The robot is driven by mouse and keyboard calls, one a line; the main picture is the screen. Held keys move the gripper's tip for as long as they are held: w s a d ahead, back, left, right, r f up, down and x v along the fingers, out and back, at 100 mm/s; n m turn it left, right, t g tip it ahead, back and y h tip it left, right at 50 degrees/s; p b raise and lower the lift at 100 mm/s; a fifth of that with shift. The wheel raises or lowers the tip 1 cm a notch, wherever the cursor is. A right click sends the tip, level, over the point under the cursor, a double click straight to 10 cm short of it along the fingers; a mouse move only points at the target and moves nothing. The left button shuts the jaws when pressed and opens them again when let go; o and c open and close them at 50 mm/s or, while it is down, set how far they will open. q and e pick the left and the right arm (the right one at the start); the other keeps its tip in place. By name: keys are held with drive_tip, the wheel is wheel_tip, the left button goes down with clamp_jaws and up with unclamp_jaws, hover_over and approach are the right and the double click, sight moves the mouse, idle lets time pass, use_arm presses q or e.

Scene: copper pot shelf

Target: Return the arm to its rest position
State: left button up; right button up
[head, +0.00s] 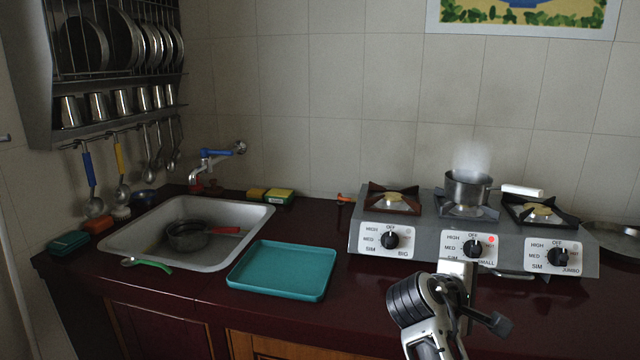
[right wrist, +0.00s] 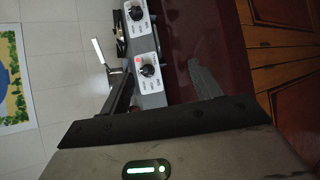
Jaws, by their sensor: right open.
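My right gripper (head: 464,296) is at the lower middle right of the head view, in front of the stove and above the counter's front part. It is empty. In the right wrist view its two dark fingers stand apart, with the gripper (right wrist: 163,82) open and nothing between them. My left gripper is not in view.
The grey stove (head: 420,233) has several burners; a steaming pot (head: 467,188) with a white handle sits on the middle one. Left are a teal tray (head: 280,270) and a sink (head: 150,225) holding a dark pan (head: 187,236). A dish rack (head: 120,90) hangs upper left.

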drive_tip(key=s+a+f+m+t+y, duration=0.1)
drive_tip(key=s+a+f+y, duration=0.15)
drive_tip(key=f, duration=0.45)
drive_tip(key=s+a+f+y, duration=0.2)
drive_tip(key=s+f+y, duration=0.15)
drive_tip(key=f, duration=0.35)
drive_tip(key=s+a+f+m+t+y, duration=0.1)
drive_tip(key=s+a+f+y, duration=0.15)
drive_tip(key=f, duration=0.35)
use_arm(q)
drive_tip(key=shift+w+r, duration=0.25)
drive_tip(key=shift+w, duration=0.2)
use_arm(e)
drive_tip(key=s+a+f+m+y, duration=0.2)
drive_tip(key=s+m, duration=0.1)
drive_tip(key=s, duration=0.5)
drive_tip(key=s+a+f+m+y, duration=0.2)
drive_tip(key=s+f+m+y, duration=0.1)
drive_tip(key=s, duration=0.5)
drive_tip(key=shift+s+a+t, duration=0.2)
drive_tip(key=shift+a+t, duration=0.1)
